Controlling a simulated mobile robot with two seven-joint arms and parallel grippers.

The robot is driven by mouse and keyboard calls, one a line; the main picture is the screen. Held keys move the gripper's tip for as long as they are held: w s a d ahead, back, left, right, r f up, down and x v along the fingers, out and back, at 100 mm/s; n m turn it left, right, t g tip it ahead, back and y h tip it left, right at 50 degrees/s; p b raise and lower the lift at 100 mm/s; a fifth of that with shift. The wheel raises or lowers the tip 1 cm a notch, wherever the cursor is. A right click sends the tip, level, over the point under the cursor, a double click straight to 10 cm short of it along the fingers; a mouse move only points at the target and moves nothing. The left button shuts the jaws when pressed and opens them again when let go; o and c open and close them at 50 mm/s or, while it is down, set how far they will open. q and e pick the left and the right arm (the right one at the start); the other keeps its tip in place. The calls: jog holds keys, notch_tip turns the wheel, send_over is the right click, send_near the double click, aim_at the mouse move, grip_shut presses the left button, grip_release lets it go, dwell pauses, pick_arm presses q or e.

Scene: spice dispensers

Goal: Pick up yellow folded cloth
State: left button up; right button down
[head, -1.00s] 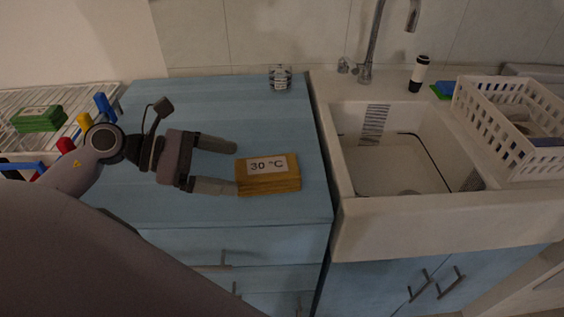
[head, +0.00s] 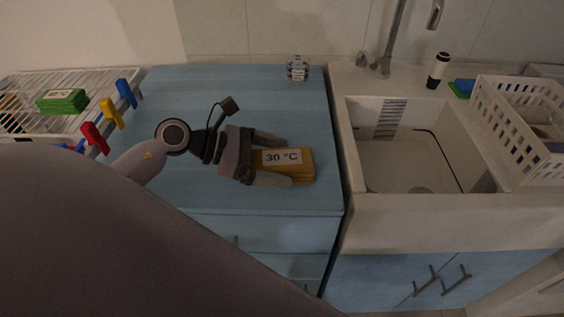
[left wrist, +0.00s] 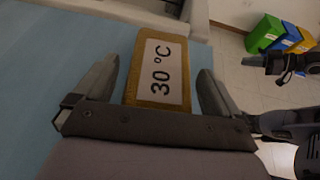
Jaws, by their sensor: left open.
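The yellow folded cloth (head: 301,168) is a mustard-coloured block with a white "30 °C" label on top. It lies on the blue counter top. My left gripper (head: 280,160) is open, with one finger on each side of the cloth's left part. In the left wrist view the cloth (left wrist: 158,72) sits between the two spread fingers of the gripper (left wrist: 160,90), with a gap visible by the right finger. The cloth's near end in that view is partly hidden by the gripper body.
A small glass jar (head: 298,69) stands at the counter's back. A sink (head: 400,165) is to the right, with a white basket (head: 500,115) beyond. A drying rack (head: 30,115) with a green folded cloth (head: 62,101) and coloured pegs is at left.

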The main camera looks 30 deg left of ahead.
aim_at(274, 158)
pick_arm(q)
jog(key=shift+c, duration=0.3)
jog(key=c, duration=1)
jog(key=shift+r, duration=0.1)
jog(key=shift+c, duration=0.2)
notch_tip(274, 158, up, 20)
